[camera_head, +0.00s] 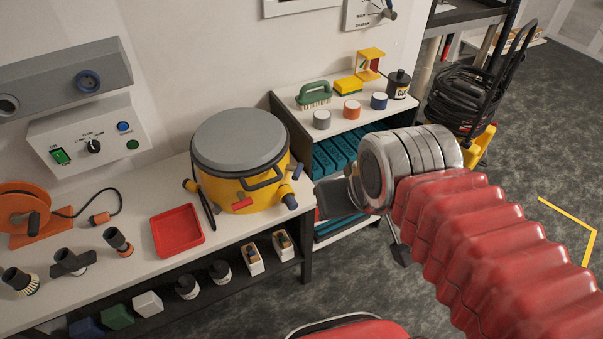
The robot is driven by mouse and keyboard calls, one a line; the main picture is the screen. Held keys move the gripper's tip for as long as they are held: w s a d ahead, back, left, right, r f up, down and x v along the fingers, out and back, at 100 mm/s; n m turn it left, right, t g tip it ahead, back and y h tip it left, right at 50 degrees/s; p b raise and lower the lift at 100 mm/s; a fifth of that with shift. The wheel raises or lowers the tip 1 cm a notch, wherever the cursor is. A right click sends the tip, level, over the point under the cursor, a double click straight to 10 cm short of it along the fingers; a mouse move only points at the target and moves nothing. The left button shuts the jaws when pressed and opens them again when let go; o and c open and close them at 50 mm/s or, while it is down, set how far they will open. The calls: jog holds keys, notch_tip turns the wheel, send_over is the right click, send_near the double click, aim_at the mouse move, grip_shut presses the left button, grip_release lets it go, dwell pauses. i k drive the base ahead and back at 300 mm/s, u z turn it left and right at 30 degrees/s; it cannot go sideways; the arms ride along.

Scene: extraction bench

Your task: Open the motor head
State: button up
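The motor head looks to be the round grey lid (240,137) on top of a yellow drum (228,192). It lies flat and closed on the drum, which stands at the right end of the white bench. A dark handle (264,183) curves across the drum's front, and a blue clip-like part (297,171) shows at its right side. A dark lever or strap (206,208) hangs at its left front. My gripper (360,232) is to the right of the drum, apart from it. Its fingers are spread, with nothing seen between them.
A red tray (177,231) lies left of the drum, with several dark nozzles and an orange reel (24,210) beyond. A shelf unit (352,118) with jars, a brush and a sponge stands behind my gripper. A cable-laden cart (470,95) is at upper right.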

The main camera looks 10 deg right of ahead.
aim_at(240, 143)
jog(key=u, duration=1.95)
jog(key=i, duration=1)
jog(key=z, duration=0.55)
